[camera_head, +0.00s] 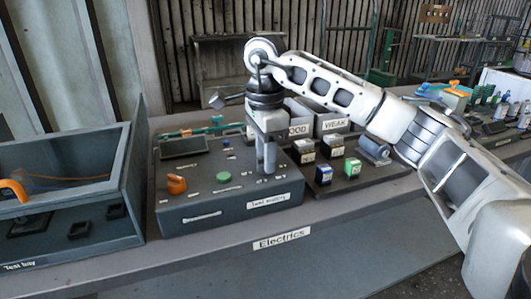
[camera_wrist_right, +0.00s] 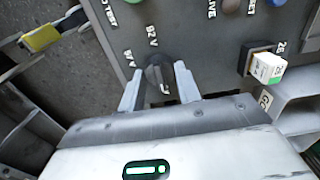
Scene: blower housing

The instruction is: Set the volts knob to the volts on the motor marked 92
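The volts knob (camera_wrist_right: 160,75) is a dark knob on the grey panel in the right wrist view. Small volt labels stand beside it; one appears to read 92 V (camera_wrist_right: 152,35). My right gripper (camera_wrist_right: 158,82) has its fingers on either side of the knob, with gaps that look visible; contact is unclear. In the head view my right gripper (camera_head: 266,168) points down at the right part of the grey panel box (camera_head: 225,208) and hides the knob. Several small block-shaped parts (camera_head: 325,174) sit right of the box; no 92 mark is readable on them. My left gripper is not in view.
An orange knob (camera_head: 176,184) and a green button (camera_head: 223,177) rise from the panel. Bins marked GOOD and WEAK (camera_head: 335,124) stand behind. A white and green block (camera_wrist_right: 267,66) sits by the knob. A walled test bay (camera_head: 75,198) stands left.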

